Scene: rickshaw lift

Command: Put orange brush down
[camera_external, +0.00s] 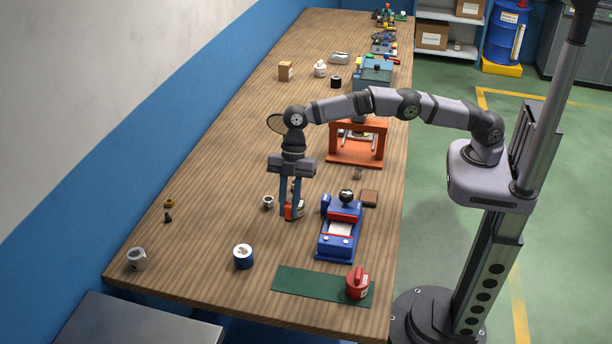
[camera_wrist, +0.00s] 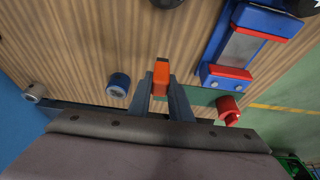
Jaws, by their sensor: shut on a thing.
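My gripper (camera_external: 290,214) points down over the middle of the near half of the wooden table (camera_external: 210,215), just left of a blue vise-like device (camera_external: 338,228). It is shut on the orange brush (camera_external: 297,209), which shows between its two blue-grey fingers. In the wrist view the brush (camera_wrist: 161,73) is an orange block with a dark end, between the fingertips (camera_wrist: 161,85). The brush is low, close to the tabletop. I cannot tell whether it touches the wood. The fingers hide part of it.
A blue-and-white roll (camera_external: 243,256) and a small nut (camera_external: 268,202) stand nearby. A green mat (camera_external: 305,283) with a red canister (camera_external: 357,284) lies at the near edge. An orange frame (camera_external: 357,145) stands behind. The table's left side is mostly clear.

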